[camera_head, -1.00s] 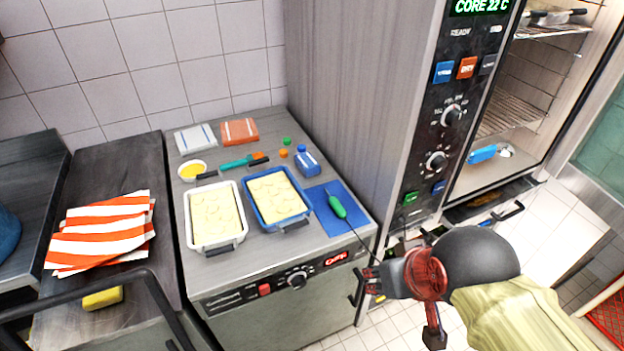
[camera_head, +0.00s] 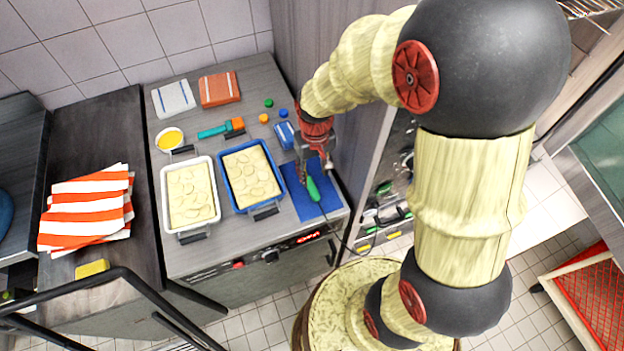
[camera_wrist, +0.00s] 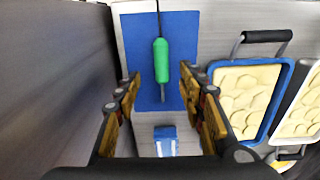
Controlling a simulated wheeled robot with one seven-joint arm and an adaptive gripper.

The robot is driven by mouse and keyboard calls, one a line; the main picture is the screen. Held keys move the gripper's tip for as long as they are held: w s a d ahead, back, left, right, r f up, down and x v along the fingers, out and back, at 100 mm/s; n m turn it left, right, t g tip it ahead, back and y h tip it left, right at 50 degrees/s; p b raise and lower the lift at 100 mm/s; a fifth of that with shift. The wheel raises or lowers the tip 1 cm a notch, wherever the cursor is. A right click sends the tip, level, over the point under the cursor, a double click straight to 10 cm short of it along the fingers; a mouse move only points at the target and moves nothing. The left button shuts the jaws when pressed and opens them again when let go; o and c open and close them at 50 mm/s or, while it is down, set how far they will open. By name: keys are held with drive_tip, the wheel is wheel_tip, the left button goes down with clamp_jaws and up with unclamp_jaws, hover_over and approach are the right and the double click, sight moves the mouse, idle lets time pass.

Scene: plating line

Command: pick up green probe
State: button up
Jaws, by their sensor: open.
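The green probe (camera_head: 313,188) lies on a blue mat (camera_head: 301,203) at the right front of the counter, with a dark cable running off the front edge. In the wrist view the green probe (camera_wrist: 160,52) lies upright in the picture, its thin metal tip pointing toward my gripper. My gripper (camera_head: 318,163) is above the far part of the mat, just behind the probe. In the wrist view my gripper (camera_wrist: 160,88) is open and empty. Its fingers stand either side of the tip's line, apart from the probe.
A blue-rimmed dish (camera_head: 228,186) and a white dish (camera_head: 166,209) stand left of the mat. A small blue container (camera_head: 284,134) is behind the mat, close to my gripper. A tall cabinet (camera_wrist: 50,75) walls off one side. A striped cloth (camera_head: 85,212) lies far left.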

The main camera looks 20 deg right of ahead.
sight(312, 188)
wheel_tip(312, 188, down, 3)
drive_tip(key=shift+f, duration=0.15)
drive_tip(key=shift+w+a+f+b, duration=0.1)
drive_tip(key=shift+f+b, duration=0.25)
drive_tip(key=shift+f, duration=1.05)
drive_tip(key=shift+w+a+f+b, duration=0.1)
drive_tip(key=shift+f+b, duration=0.25)
drive_tip(key=shift+f, duration=1)
drive_tip(key=shift+c, duration=0.7)
clamp_jaws()
